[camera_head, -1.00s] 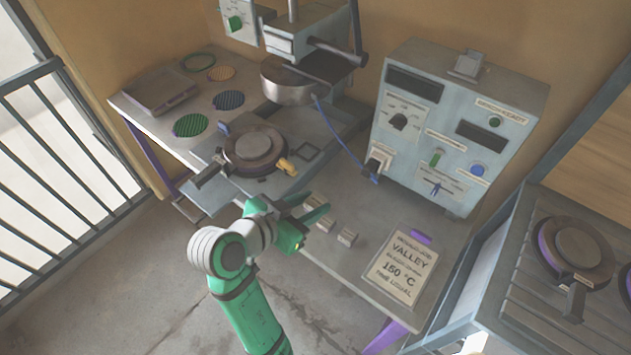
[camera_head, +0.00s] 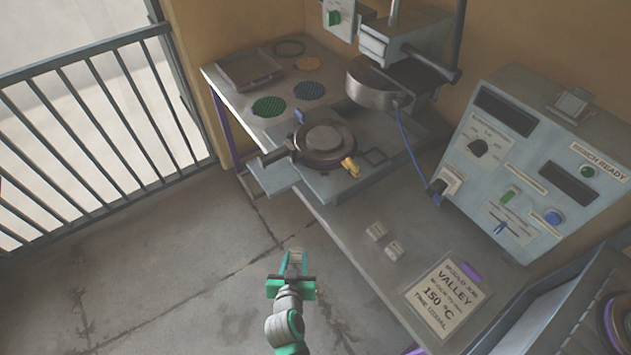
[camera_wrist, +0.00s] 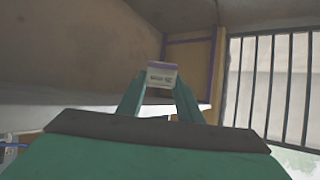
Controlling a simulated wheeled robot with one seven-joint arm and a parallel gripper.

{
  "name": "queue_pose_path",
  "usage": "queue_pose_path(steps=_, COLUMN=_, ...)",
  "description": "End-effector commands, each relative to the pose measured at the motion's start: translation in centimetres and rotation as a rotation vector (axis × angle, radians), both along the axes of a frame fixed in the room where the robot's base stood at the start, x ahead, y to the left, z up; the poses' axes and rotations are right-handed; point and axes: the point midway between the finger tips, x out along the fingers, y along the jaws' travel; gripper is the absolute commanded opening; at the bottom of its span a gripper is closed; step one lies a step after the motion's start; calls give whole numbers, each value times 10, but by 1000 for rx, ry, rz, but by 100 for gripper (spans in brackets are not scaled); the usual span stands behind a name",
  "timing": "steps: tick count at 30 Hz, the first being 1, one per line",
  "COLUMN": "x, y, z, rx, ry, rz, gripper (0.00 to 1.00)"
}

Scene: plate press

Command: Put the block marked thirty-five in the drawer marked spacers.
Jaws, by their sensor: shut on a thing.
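My gripper (camera_head: 296,256) is over the floor, left of the bench's front edge in the head view. It is shut on a small pale block (camera_head: 298,257). In the wrist view the block (camera_wrist: 162,76) sits between the fingertips; its pale face has a small dark marking, too blurred to read. No drawer marked spacers can be made out in either view.
The bench (camera_head: 340,215) carries a press with a round plate (camera_head: 325,143), a control box (camera_head: 545,165) and a sign reading VALLEY 150 °C (camera_head: 445,298). A railing (camera_head: 95,130) stands at the left. The floor (camera_head: 190,270) between railing and bench is clear.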

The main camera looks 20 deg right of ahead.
Motion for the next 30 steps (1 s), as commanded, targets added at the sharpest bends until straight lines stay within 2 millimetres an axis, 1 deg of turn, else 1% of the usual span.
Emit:
queue_pose_path(steps=1, x=2, y=7, z=-13, rx=0, ry=2, rz=39, gripper=6)
queue_pose_path(steps=3, x=6, y=18, z=-27, rx=0, ry=1, rz=95, gripper=6)
queue_pose_path(steps=9, x=15, y=43, z=-61, rx=0, ry=-2, rz=223, gripper=6)
queue_pose_path(steps=18, x=20, y=62, z=-84, rx=-2, ry=-5, rz=314, gripper=6)
queue_pose_path(steps=30, x=20, y=54, z=-83, rx=-1, ry=-4, rz=299, gripper=6)
